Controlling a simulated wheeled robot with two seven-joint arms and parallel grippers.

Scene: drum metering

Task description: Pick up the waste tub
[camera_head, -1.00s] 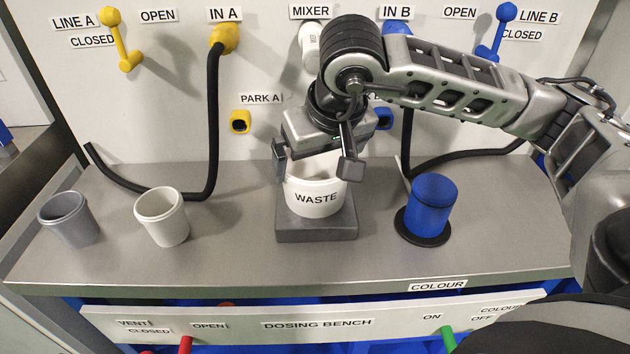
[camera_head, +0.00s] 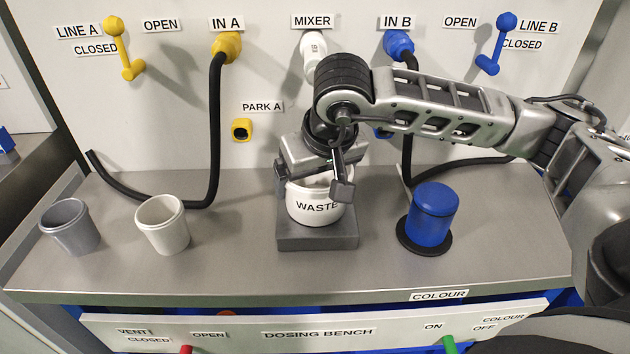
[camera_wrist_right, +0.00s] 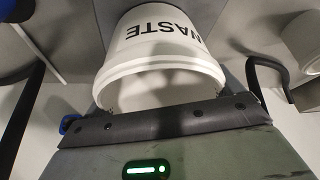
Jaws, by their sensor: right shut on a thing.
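The waste tub (camera_head: 317,208) is white with a black WASTE label and stands upright on a grey block (camera_head: 316,235) in the middle of the bench. My right gripper (camera_head: 312,188) reaches down from above and is shut on the tub near its top. One finger is at the tub's left side and the other at its front right. In the right wrist view the tub (camera_wrist_right: 160,50) fills the upper middle, its rim close to the gripper body. The gripper and wrist hide part of the tub's top in the head view. My left gripper is not in view.
A grey cup (camera_head: 71,227) and a white cup (camera_head: 163,224) stand at the left. A blue canister (camera_head: 430,215) stands on a dark round base at the right. A black hose (camera_head: 213,130) hangs from IN A, and another (camera_head: 465,161) lies behind the canister. The bench front is clear.

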